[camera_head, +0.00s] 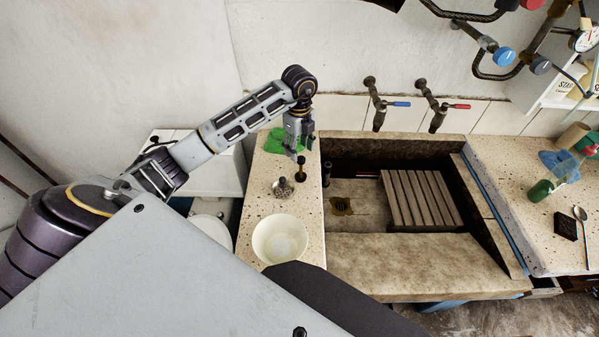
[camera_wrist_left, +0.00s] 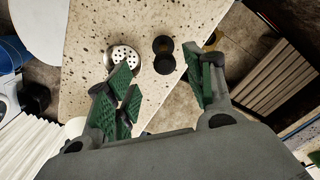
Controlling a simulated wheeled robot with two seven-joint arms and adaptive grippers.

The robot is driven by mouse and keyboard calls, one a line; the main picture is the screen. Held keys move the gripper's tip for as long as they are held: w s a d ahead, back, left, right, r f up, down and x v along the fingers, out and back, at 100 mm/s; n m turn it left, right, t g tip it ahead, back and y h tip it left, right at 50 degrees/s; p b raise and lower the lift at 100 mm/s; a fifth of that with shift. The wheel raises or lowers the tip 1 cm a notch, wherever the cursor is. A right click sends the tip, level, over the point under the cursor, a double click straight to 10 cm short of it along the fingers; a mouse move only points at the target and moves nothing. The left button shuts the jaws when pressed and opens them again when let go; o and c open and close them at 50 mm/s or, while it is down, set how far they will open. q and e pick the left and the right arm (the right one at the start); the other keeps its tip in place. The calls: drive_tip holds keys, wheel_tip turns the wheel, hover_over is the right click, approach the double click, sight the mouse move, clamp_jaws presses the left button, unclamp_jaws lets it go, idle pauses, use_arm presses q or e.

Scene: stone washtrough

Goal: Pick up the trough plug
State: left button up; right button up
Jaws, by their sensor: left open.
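A dark round plug-like piece (camera_head: 301,168), which I take to be the trough plug, stands on the speckled counter left of the trough. In the left wrist view it shows as two dark round shapes (camera_wrist_left: 164,55), just beyond the gap between the fingers. My left gripper (camera_head: 296,149) points down above the counter, close to the plug on its far side. In the left wrist view the gripper (camera_wrist_left: 160,92) is open, with green pads and nothing between them. My right gripper is not in view.
A metal strainer (camera_head: 283,188) sits beside the plug, with a pale bowl (camera_head: 280,239) nearer me. The stone trough (camera_head: 400,262) holds a slatted board (camera_head: 421,198). Two taps (camera_head: 376,105) are on the wall.

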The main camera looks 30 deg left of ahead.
sight(301, 157)
use_arm(q)
drive_tip(key=shift+f, duration=0.6)
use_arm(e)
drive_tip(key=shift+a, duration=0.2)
use_arm(q)
drive_tip(key=shift+w+d+f+p, duration=0.15)
drive_tip(key=shift+f+p, duration=0.1)
drive_tip(key=shift+f, duration=0.75)
drive_tip(key=shift+w+d+f+p, duration=0.1)
drive_tip(key=shift+f+p, duration=0.1)
drive_tip(key=shift+f, duration=1.4)
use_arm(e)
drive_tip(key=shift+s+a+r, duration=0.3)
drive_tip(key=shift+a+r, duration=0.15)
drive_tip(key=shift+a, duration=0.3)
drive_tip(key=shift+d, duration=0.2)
use_arm(q)
clamp_jaws()
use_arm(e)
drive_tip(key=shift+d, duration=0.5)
